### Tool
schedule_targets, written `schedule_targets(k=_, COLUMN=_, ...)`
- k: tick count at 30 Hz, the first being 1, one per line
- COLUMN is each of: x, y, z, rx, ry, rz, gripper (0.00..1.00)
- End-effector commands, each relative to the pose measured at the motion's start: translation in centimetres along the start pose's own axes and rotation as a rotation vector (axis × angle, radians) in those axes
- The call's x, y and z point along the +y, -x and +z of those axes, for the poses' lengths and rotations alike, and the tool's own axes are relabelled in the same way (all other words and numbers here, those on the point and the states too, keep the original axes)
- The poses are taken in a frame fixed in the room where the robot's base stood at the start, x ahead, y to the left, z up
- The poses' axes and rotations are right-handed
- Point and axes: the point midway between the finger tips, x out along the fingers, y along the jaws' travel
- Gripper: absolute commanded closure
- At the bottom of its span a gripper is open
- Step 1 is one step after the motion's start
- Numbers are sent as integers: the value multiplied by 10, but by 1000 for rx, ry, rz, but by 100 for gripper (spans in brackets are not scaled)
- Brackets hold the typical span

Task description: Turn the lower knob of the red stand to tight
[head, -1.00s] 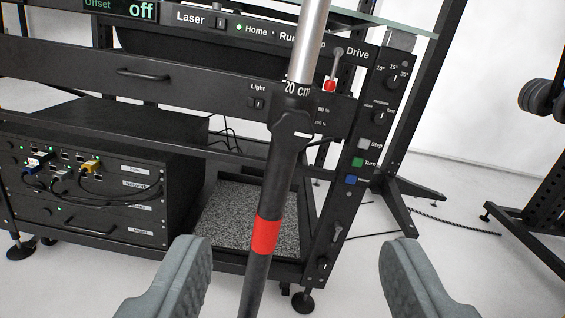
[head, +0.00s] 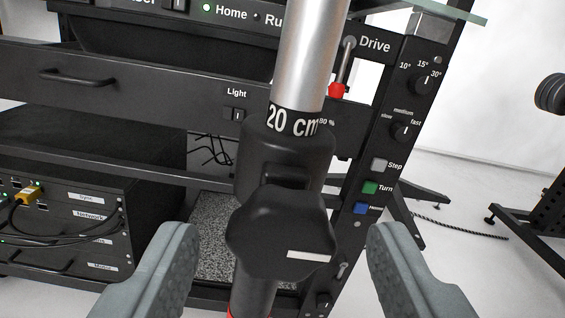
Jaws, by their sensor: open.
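The red stand shows as a pole: a silver tube (head: 308,55) above, a black clamp collar (head: 290,155) below a "20 cm" band, and a sliver of red band at the bottom edge. A black lobed knob (head: 280,235) with a white mark on its lower right faces me on the front of the collar. My gripper (head: 280,245) is open, with one grey finger at the left and one at the right of the knob. Neither finger appears to touch it. The lower part of the pole is mostly hidden behind the knob.
A control panel (head: 390,150) with dials and Step, Turn and Home buttons stands behind at the right. A red-tipped Drive lever (head: 338,88) is close to the pole. A rack with cables (head: 60,220) is at the left.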

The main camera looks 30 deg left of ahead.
Motion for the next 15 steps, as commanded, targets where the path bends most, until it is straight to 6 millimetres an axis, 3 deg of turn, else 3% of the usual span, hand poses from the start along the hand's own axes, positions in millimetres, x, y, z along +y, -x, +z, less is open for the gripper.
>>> schedule_targets(k=6, x=0, y=-24, z=0, rx=0, ry=1, rz=0, gripper=44)
schedule_targets(k=15, x=0, y=-30, z=0, rx=-1, ry=0, rz=0, gripper=44)
